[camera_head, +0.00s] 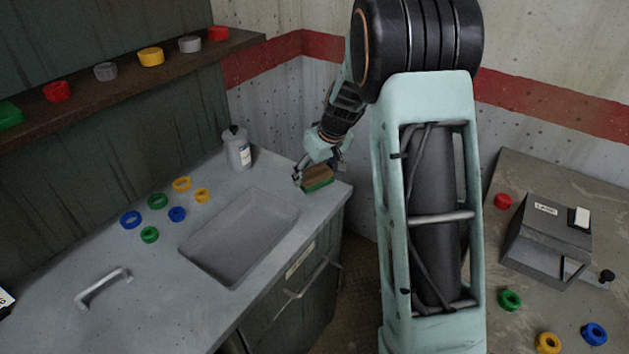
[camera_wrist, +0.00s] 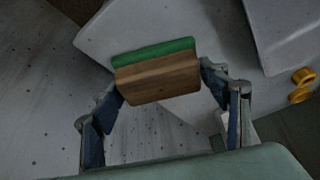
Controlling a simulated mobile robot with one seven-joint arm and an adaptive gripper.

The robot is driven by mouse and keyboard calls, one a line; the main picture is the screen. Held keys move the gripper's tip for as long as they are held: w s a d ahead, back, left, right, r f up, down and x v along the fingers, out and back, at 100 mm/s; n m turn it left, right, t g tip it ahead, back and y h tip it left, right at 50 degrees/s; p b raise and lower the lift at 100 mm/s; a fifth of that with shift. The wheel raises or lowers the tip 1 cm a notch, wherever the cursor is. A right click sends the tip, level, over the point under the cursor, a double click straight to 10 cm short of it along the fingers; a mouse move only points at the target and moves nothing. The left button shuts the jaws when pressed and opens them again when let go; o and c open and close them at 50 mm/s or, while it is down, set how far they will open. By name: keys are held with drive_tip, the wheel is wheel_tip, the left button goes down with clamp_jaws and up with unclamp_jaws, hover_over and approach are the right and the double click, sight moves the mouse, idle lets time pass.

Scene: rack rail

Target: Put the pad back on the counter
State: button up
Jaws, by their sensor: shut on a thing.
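The pad (camera_head: 318,179) is a small block with a brown wood-like face and a green layer. In the head view it is at the right back corner of the grey counter (camera_head: 185,262), close to the counter's edge. My gripper (camera_head: 308,178) is shut on the pad. In the wrist view the pad (camera_wrist: 157,78) sits between the two fingers of my gripper (camera_wrist: 160,85), with the green side away from me. The counter (camera_wrist: 130,30) shows behind the pad there. I cannot tell whether the pad touches the counter.
A sink basin (camera_head: 240,238) is sunk into the counter. Several coloured rings (camera_head: 158,201) lie left of it, and a white canister (camera_head: 236,148) stands at the back. A metal handle (camera_head: 103,287) is at the front left. A second worktop (camera_head: 545,190) holds a grey box (camera_head: 547,240).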

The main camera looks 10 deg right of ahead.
sight(315, 181)
drive_tip(key=shift+f, duration=1.6)
drive_tip(key=shift+f, duration=0.1)
drive_tip(key=shift+f, duration=0.15)
drive_tip(key=o, duration=1.1)
drive_tip(key=shift+r, duration=0.2)
drive_tip(key=shift+r+p, duration=0.2)
drive_tip(key=shift+p, duration=0.1)
drive_tip(key=v, duration=1.1)
drive_tip(key=shift+s+r, duration=0.15)
drive_tip(key=shift+r, duration=0.2)
